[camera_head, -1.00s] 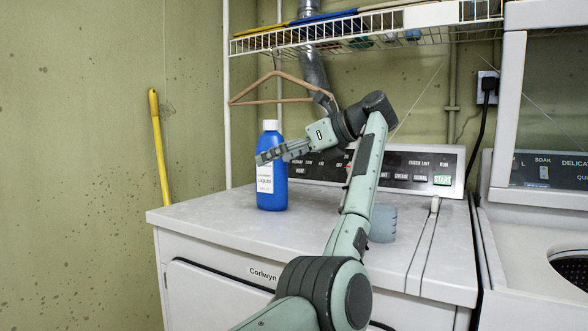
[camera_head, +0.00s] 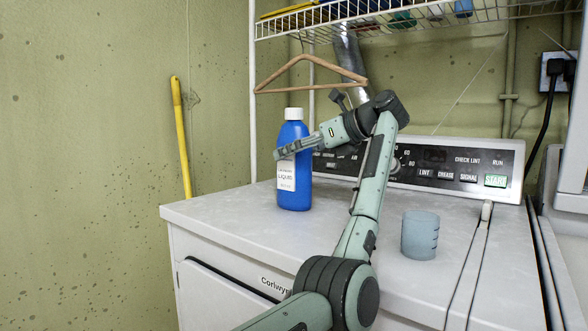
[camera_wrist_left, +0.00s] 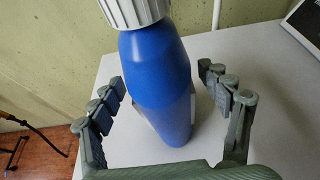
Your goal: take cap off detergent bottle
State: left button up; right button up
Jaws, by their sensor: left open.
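The blue detergent bottle (camera_head: 294,178) stands upright on the white dryer top (camera_head: 225,212), with a white label facing front. Its white cap (camera_head: 294,114) is on the neck. In the left wrist view the bottle (camera_wrist_left: 158,85) rises between my fingers, and the cap (camera_wrist_left: 136,10) is at the top, partly cut off. My left gripper (camera_head: 285,152) is open at the bottle's upper body, below the cap. In the wrist view its fingers (camera_wrist_left: 170,105) are spread on both sides of the bottle, with gaps showing. My right gripper is not in view.
A translucent blue measuring cup (camera_head: 420,235) stands on the dryer, right of my arm. The control panel (camera_head: 440,168) runs along the back. A wooden hanger (camera_head: 312,75) hangs from the wire shelf (camera_head: 400,18) above the bottle. A yellow handle (camera_head: 181,137) leans on the wall.

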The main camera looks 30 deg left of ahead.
pick_arm(q)
jog(key=shift+a+f, duration=0.1)
jog(key=shift+a, duration=0.2)
jog(key=shift+c, duration=0.2)
jog(key=c, duration=1.7)
